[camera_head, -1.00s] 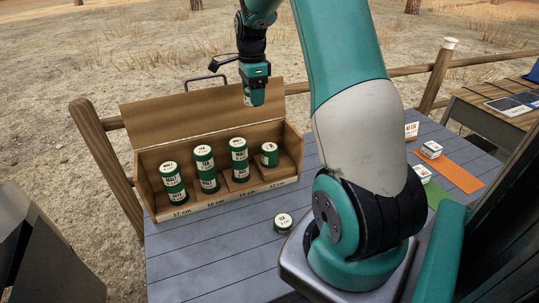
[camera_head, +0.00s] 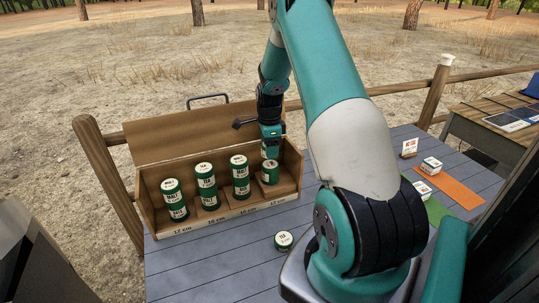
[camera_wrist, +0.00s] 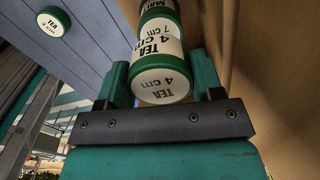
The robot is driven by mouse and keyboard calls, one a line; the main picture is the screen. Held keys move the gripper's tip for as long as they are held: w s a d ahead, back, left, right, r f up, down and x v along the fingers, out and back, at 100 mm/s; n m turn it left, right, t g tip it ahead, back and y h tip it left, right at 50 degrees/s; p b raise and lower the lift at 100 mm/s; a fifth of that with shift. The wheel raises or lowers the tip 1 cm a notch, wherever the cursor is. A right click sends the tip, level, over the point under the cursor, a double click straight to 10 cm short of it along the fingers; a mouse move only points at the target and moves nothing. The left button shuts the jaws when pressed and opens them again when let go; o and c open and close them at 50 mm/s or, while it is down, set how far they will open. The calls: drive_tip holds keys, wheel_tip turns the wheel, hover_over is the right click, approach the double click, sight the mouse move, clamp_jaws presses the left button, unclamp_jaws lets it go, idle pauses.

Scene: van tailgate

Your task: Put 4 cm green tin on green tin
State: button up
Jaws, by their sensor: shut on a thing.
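My gripper (camera_head: 270,146) is over the rightmost compartment of the wooden box. In the wrist view my gripper (camera_wrist: 158,88) is shut on a green tin with a white lid (camera_wrist: 163,85) that reads TEA 4 cm. In the head view the held tin is mostly hidden by my gripper. Below it, a green tin (camera_head: 270,172) stands upright in the rightmost compartment. Its label shows partly in the wrist view, reading 7 cm (camera_wrist: 162,26). The held tin lines up closely over it; I cannot tell whether they touch.
The open box (camera_head: 219,222) has compartments marked in cm; the three to the left hold stacked green tins (camera_head: 206,186). A loose TEA 3 cm tin (camera_head: 283,240) lies on the grey table (camera_head: 225,265).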

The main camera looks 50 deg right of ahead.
sight(270, 164)
drive_tip(key=shift+f+p, duration=0.3)
drive_tip(key=shift+f, duration=1.7)
drive_tip(key=shift+f, duration=0.15)
drive_tip(key=o, duration=0.9)
drive_tip(key=shift+o, duration=0.2)
